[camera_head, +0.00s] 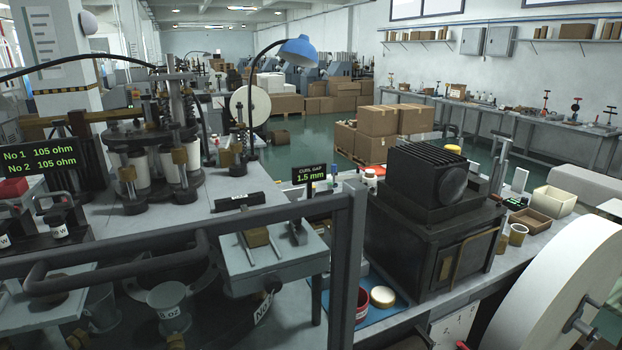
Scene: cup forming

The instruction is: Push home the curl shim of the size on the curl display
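The curl display (311,173) stands on a post near the middle of the view and reads "CURL GAP 1.5 mm" in green. Below it is a small grey table (275,262). On this table a brass-coloured block (256,237) sits with a rod in front, and a dark upright piece (297,231) stands to its right. A dark bar with small pale lettering (237,202) lies behind them. I cannot tell which of these are curl shims, and no shim size is readable. My gripper is not in view.
A dark metal guard rail (344,262) crosses the front. A forming machine with upright columns (165,130) stands at left, beside a resistance display (40,158). A black finned machine (430,215) and a large white paper roll (555,285) fill the right. Green floor lies beyond.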

